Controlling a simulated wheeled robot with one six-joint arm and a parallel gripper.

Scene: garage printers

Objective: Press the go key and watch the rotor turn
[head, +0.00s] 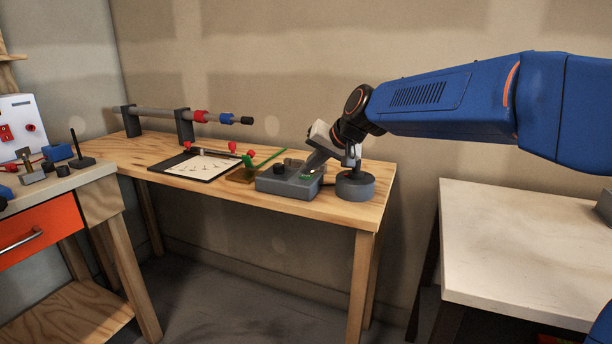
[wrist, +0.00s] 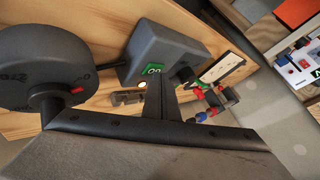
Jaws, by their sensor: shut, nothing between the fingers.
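A grey control box (head: 283,184) stands near the right end of the wooden bench, with a black knob (head: 279,169) on top. The green go key (wrist: 153,69) shows on the box in the wrist view. My gripper (head: 309,168) is shut and empty, pointing down at the box. In the wrist view my fingertips (wrist: 157,80) are right at the key's edge; I cannot tell whether they touch it. A round grey drum (head: 355,188) stands right of the box, perhaps the rotor. Its marked face and red pointer (wrist: 78,90) show in the wrist view.
A dark-edged board with a white sheet (head: 190,168) lies left of the box, with red-ended tools around it. A rod on black stands (head: 184,126) is behind. A pale table (head: 520,240) stands right, and an orange-drawer workbench (head: 40,238) left.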

